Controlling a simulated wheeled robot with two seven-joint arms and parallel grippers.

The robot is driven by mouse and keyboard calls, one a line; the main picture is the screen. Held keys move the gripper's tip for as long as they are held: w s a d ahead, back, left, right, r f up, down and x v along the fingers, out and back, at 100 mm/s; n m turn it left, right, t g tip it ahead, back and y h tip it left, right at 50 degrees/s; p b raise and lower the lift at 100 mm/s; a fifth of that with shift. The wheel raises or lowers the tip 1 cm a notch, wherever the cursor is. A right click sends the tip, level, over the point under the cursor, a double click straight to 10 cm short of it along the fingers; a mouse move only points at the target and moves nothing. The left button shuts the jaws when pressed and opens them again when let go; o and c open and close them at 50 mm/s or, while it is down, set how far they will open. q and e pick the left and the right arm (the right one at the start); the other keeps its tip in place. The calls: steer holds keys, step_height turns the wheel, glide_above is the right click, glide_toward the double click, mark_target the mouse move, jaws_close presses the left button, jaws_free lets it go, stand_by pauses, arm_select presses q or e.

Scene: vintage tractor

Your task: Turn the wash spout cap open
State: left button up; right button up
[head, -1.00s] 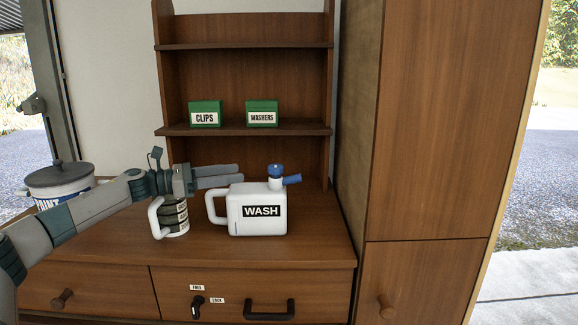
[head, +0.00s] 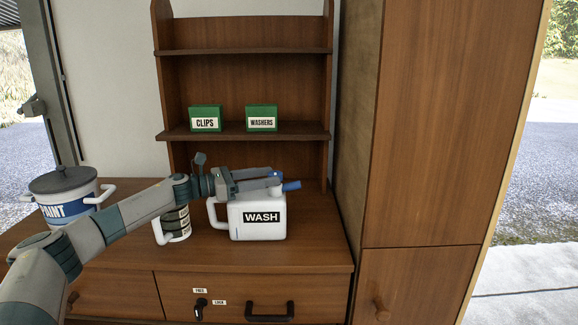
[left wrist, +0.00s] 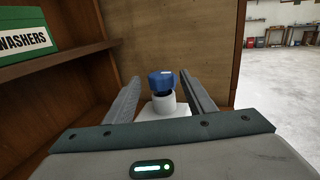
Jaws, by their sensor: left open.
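The white wash jug (head: 258,222) stands on the wooden counter, its WASH label facing me and its handle to the left. Its blue spout (head: 291,186) points right. The blue cap is largely hidden by my gripper in the head view. In the left wrist view the blue cap (left wrist: 162,82) sits on the jug's white neck (left wrist: 164,104), between and beyond the fingertips. My left gripper (head: 272,178) is open just above the jug, its fingers pointing right on either side of the cap; contact cannot be told. It also shows in the left wrist view (left wrist: 156,82). My right gripper is not in view.
A labelled mug (head: 176,226) stands left of the jug, under my left arm. A paint pot (head: 64,200) stands at the far left. Green CLIPS (head: 206,117) and WASHERS (head: 262,117) boxes sit on the shelf behind. A tall cabinet (head: 440,130) stands at the right.

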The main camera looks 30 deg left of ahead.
arm_select(q)
steer(key=p+x, duration=0.2)
steer(key=x, duration=0.3)
steer(key=shift+w+d+r+p, duration=0.15)
steer(key=shift+w+d+p, duration=0.05)
steer(key=shift+d+p, duration=0.1)
steer(key=shift+p+x, duration=0.3)
steer(key=shift+x, duration=0.55)
steer(key=shift+c, duration=0.6)
steer(key=c, duration=0.9)
